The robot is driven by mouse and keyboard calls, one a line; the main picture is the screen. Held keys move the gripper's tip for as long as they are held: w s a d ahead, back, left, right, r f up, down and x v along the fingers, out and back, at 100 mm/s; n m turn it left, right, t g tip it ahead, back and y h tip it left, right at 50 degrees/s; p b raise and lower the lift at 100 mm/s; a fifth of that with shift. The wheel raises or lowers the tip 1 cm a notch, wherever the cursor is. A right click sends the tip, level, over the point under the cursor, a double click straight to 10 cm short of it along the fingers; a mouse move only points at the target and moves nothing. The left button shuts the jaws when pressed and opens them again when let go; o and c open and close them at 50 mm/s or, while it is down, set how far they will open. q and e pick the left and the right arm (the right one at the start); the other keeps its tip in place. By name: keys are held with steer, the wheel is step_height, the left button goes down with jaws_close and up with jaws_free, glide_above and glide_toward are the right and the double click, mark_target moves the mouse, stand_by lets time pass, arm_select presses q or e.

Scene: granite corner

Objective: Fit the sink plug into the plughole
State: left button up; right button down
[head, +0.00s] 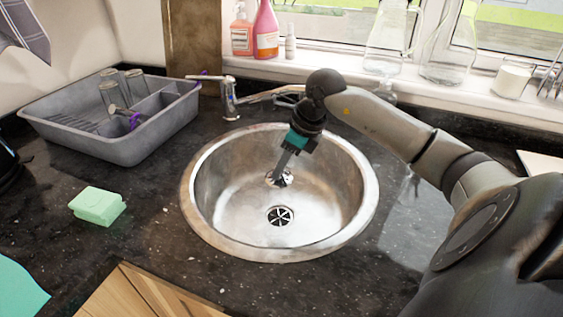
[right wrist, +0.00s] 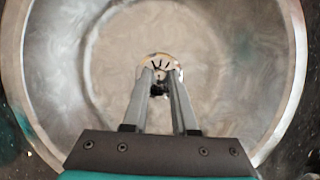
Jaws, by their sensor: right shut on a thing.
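The round steel sink (head: 207,205) is set into the dark counter. The plughole (head: 281,215), with dark slots, is in its floor and looks uncovered. My right gripper (head: 279,174) reaches down into the sink, shut on the small silver and dark sink plug (head: 287,179). In the head view the plug appears just beyond the plughole; its exact height is hard to tell. In the right wrist view my right gripper (right wrist: 161,76) has a dark part of the plug (right wrist: 158,89) between its fingers. The slotted plughole (right wrist: 162,62) shows just past the fingertips. My left gripper is not in view.
The tap (head: 229,97) stands behind the sink. A grey dish rack (head: 150,148) with glasses is at left, and a green sponge (head: 97,206) lies nearer. A wooden board (head: 150,293) is at the front. Bottles and glass jugs (head: 391,35) line the sill.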

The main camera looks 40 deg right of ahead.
steer(key=c, duration=1)
jaws_free()
steer(key=o, duration=0.4)
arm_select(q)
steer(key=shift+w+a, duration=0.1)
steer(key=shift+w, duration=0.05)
arm_select(e)
step_height(320, 180, up, 7)
steer(key=p, duration=0.5)
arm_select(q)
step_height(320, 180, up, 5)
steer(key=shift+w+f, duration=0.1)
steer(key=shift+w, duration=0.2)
